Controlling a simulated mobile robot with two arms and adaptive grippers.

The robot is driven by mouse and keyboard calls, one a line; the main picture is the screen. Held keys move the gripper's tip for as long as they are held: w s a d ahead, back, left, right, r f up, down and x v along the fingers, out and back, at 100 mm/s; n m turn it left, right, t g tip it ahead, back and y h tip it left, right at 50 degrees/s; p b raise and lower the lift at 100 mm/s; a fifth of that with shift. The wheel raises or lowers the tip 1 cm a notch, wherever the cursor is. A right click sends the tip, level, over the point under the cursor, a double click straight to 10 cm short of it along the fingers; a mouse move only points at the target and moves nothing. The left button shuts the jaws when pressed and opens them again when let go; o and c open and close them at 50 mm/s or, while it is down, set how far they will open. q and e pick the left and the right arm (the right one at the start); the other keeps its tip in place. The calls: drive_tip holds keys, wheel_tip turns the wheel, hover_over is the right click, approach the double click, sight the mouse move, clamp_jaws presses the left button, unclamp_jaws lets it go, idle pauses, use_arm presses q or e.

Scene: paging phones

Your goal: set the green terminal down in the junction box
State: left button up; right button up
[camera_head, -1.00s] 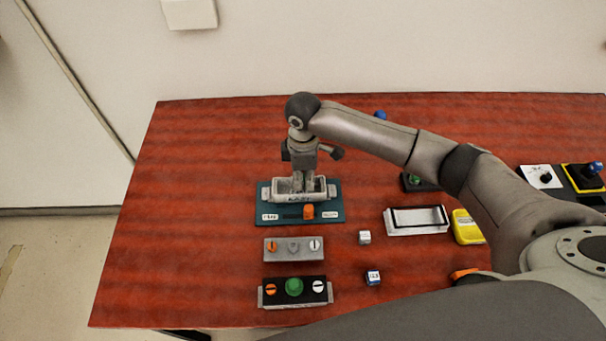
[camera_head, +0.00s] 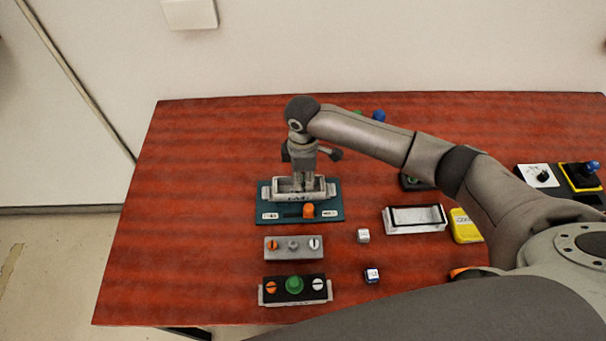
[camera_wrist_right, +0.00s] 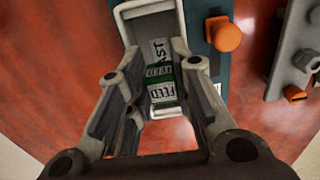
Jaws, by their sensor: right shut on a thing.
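The green terminal (camera_wrist_right: 165,80) with white FEED labels shows between the fingers of my right gripper (camera_wrist_right: 160,98) in the right wrist view. The gripper is shut on it. In the head view my right gripper (camera_head: 303,183) points down into a grey open-topped box (camera_head: 331,188), and the terminal is hidden there. The box's wall also shows in the wrist view (camera_wrist_right: 131,11), with a partly covered white label inside. I cannot tell whether the terminal touches the box floor. My left gripper is not in view.
The box is at a teal panel (camera_head: 265,206) with an orange knob (camera_head: 309,210). Nearer are a grey switch plate (camera_head: 293,254) and a black panel with a green button (camera_head: 294,285). Small cubes, a white tray (camera_head: 413,228) and a yellow case (camera_head: 465,225) lie right. The table's left is clear.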

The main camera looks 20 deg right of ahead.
drive_tip(key=shift+f, duration=0.2)
idle(0.3)
drive_tip(key=shift+f, duration=0.25)
drive_tip(key=shift+r+p, duration=0.2)
drive_tip(key=shift+p, duration=0.2)
idle(0.4)
drive_tip(key=o, duration=1)
